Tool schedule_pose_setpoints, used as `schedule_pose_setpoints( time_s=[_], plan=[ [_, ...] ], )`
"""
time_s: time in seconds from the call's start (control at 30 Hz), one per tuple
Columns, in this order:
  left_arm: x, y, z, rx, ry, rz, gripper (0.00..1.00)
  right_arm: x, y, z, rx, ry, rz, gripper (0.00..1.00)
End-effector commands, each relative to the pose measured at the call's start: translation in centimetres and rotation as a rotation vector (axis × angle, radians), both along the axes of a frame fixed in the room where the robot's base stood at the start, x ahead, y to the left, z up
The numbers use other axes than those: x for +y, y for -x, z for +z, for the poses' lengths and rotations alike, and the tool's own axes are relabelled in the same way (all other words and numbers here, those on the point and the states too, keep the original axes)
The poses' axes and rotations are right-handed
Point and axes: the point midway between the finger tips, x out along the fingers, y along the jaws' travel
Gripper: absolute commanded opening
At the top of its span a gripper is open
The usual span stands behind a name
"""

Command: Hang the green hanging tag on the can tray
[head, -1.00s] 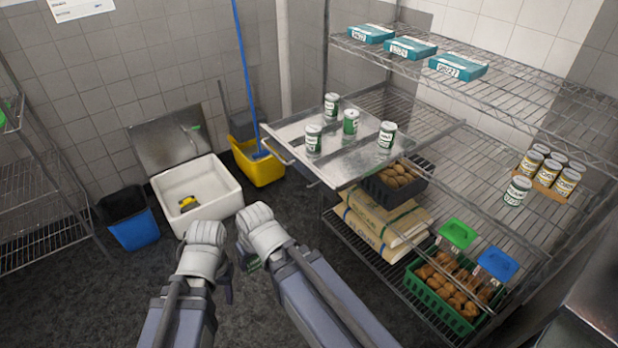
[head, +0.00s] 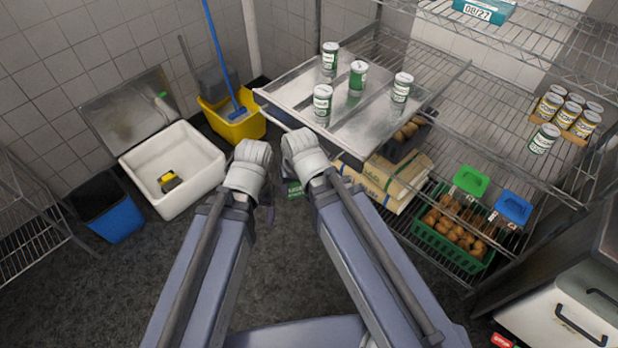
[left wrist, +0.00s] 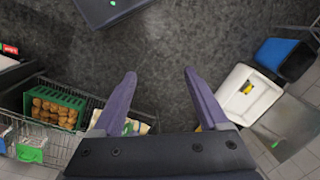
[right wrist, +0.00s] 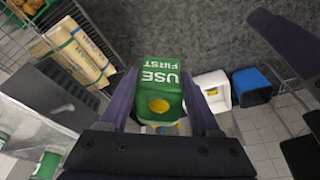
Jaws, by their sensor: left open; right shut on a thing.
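The green hanging tag (right wrist: 162,82), printed "USE FIRST" with a yellow spot, is between the fingers of my right gripper (right wrist: 165,85), which is shut on it. In the head view, a bit of the tag (head: 294,189) shows below the right wrist; the fingers are mostly hidden. My left gripper (left wrist: 160,75) is open and empty over the floor, with its fingers wide apart. A metal tray (head: 362,128) juts from the wire shelf, with several green-and-white cans standing on it. A cardboard can tray (head: 569,131) with several yellow-labelled cans sits farther right on the shelf.
One loose can (head: 544,139) stands beside the cardboard tray. Green (head: 471,180) and blue (head: 513,207) tags are at the shelf edge above a green crate (head: 452,252). A white bin (head: 205,160), yellow bucket (head: 240,125) and blue bin (head: 118,222) stand left. The floor between is clear.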

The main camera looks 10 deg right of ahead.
Motion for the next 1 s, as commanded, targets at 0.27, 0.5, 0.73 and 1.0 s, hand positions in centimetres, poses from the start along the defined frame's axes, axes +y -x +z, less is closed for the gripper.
schedule_pose_setpoints(
  time_s=[0.27, 0.5, 0.73, 1.0],
  plan=[
    [0.0, 0.0, -0.2, 0.000, 0.000, 0.000, 1.00, -2.1, -1.1, -0.6, 0.101, -0.012, -0.584, 0.11],
    [0.0, 0.0, -0.2, 0.000, 0.000, 0.000, 1.00, -3.5, -1.2, -0.8, 0.161, -0.054, -0.957, 0.11],
    [0.0, 0.0, -0.2, 0.000, 0.000, 0.000, 1.00, -3.8, -1.1, -0.8, 0.175, -0.068, -1.052, 0.11],
    [0.0, 0.0, -0.3, 0.000, 0.000, 0.000, 1.00, -4.3, -1.5, -0.9, 0.174, -0.069, -1.051, 0.11]
  ],
)
